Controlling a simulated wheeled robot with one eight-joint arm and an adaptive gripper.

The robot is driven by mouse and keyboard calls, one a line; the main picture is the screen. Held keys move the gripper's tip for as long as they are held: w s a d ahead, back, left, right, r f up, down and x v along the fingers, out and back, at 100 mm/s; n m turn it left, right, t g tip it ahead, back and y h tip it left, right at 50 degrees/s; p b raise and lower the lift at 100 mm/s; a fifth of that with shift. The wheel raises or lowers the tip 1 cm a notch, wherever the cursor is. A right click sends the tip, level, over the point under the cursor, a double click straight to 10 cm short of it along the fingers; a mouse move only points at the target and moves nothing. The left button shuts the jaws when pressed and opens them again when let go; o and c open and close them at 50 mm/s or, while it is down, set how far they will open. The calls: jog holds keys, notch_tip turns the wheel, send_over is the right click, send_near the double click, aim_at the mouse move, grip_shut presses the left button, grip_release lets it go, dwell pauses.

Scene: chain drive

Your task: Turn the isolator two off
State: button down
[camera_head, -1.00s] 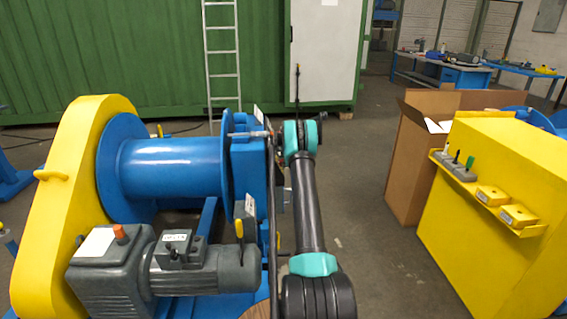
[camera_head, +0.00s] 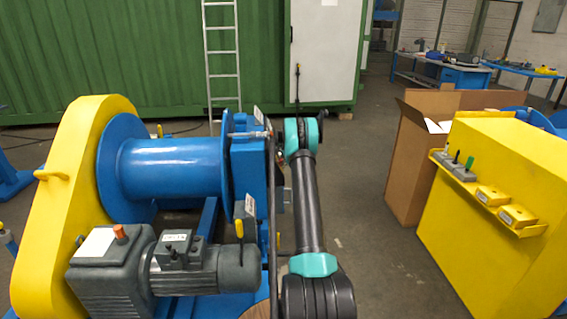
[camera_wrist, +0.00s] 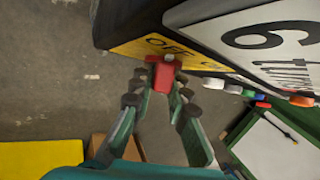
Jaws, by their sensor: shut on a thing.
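The isolator's red handle (camera_wrist: 161,76) shows in the wrist view, in front of a yellow plate (camera_wrist: 140,50) marked "OFF", with a second marking to its right partly hidden. My gripper (camera_wrist: 163,90) is shut on the red handle, with its fingers on either side of it. A white label plate (camera_wrist: 255,38) with large black characters sits beside the yellow plate; I cannot tell which isolator it names. In the head view my arm reaches along the right side of the blue winch (camera_head: 165,170), and the gripper and isolator are hidden there.
A yellow cabinet (camera_head: 500,210) with a small shelf and an open cardboard box (camera_head: 412,165) stand to the right. A yellow guard (camera_head: 50,230) and grey motor (camera_head: 205,270) are at the left. Floor between arm and box is clear.

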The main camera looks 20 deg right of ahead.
jog(key=shift+s+f+n+t, duration=0.1)
jog(key=shift+n+t, duration=0.7)
jog(key=shift+t, duration=0.6)
jog(key=c, duration=1.5)
grip_release()
jog(key=v, duration=1.2)
jog(key=shift+d, duration=0.1)
